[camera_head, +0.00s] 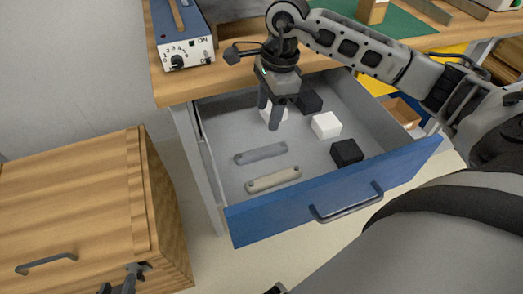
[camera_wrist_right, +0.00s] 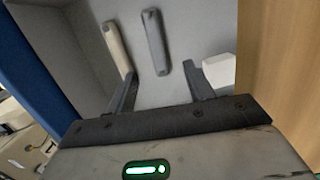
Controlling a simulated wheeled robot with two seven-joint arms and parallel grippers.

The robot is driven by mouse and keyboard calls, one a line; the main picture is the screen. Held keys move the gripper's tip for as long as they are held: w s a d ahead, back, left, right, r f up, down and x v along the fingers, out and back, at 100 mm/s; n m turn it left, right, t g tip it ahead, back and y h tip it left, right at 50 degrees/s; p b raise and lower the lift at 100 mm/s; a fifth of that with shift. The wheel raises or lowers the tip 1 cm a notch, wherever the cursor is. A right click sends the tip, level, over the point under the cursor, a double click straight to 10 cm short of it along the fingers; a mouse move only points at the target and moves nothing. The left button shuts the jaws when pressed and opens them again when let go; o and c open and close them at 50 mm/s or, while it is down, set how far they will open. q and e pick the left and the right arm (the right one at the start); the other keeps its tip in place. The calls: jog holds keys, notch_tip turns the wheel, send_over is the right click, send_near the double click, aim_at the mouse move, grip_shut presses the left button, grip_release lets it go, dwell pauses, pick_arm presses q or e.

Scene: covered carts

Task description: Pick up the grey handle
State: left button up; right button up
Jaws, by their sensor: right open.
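The grey handle (camera_head: 261,153) lies flat on the floor of the open drawer, behind a beige handle (camera_head: 273,179) of similar shape. In the right wrist view the grey handle (camera_wrist_right: 156,42) lies ahead between the lines of the two fingers, with the beige handle (camera_wrist_right: 117,45) to its left. My right gripper (camera_head: 268,116) points down over the drawer, behind the grey handle in the head view. It is open, with nothing between its fingers. My left gripper (camera_head: 121,280) is only partly visible at the bottom left edge, by the wooden box; its opening is unclear.
The drawer (camera_head: 330,190) has a blue front with a bar handle. A blue control unit (camera_head: 187,45) stands on the wooden tabletop (camera_head: 180,88). A wooden box (camera_head: 80,200) stands at left.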

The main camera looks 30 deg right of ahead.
send_over(262, 150)
jog(key=f, duration=0.4)
jog(key=d+f, duration=0.1)
jog(key=f, duration=0.1)
jog(key=shift+w, duration=0.2)
jog(key=f, duration=0.3)
jog(key=a+f, duration=0.1)
jog(key=f, duration=0.1)
jog(key=shift+s+f, duration=0.1)
jog(key=shift+s, duration=0.2)
jog(key=c, duration=1.1)
